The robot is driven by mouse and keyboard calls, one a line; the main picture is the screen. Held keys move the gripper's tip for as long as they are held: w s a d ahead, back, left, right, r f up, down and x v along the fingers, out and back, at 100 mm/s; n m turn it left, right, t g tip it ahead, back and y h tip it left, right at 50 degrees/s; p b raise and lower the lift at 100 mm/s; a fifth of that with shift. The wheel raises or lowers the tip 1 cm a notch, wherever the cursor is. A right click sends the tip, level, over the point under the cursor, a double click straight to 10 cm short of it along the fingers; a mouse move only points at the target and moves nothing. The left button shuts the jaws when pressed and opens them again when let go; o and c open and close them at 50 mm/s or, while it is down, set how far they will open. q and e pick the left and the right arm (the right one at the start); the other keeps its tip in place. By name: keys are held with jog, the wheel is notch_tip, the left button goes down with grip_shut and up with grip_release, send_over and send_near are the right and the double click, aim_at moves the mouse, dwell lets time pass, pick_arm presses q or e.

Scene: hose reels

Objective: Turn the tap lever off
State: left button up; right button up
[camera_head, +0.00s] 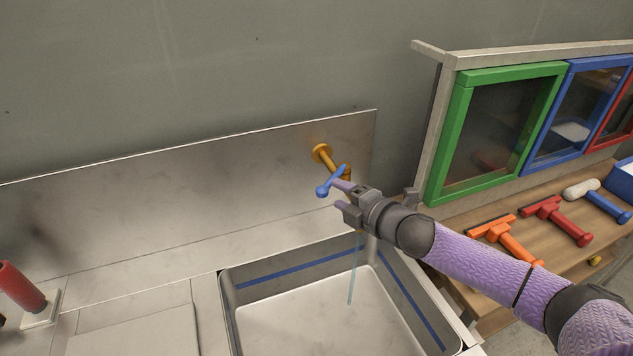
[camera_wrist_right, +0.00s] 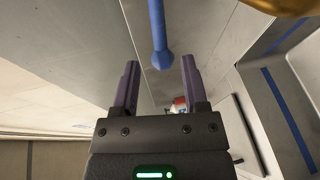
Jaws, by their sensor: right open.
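The brass tap (camera_head: 322,154) sticks out from the metal splashback above the sink. Its blue lever (camera_head: 328,184) ends in a knob at the left. A thin stream of water (camera_head: 352,272) falls below the tap into the sink basin. My right gripper (camera_head: 342,197) is at the lever, and its jaws are open. In the right wrist view the blue lever (camera_wrist_right: 158,35) comes down between the two open fingers of my right gripper (camera_wrist_right: 158,75), with a gap on each side. The tap's spout is partly hidden behind the gripper. My left gripper is not in view.
The sink basin (camera_head: 310,318) lies under the tap. Orange (camera_head: 505,240) and red (camera_head: 556,220) squeegee-like tools lie on a wooden shelf at right, below a green-framed panel (camera_head: 497,130).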

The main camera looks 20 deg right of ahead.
aim_at(328, 189)
jog(key=b+x, duration=0.1)
jog(key=x, duration=0.6)
jog(key=shift+d, duration=0.1)
grip_shut()
jog(key=shift+f, duration=0.2)
dwell(1.0)
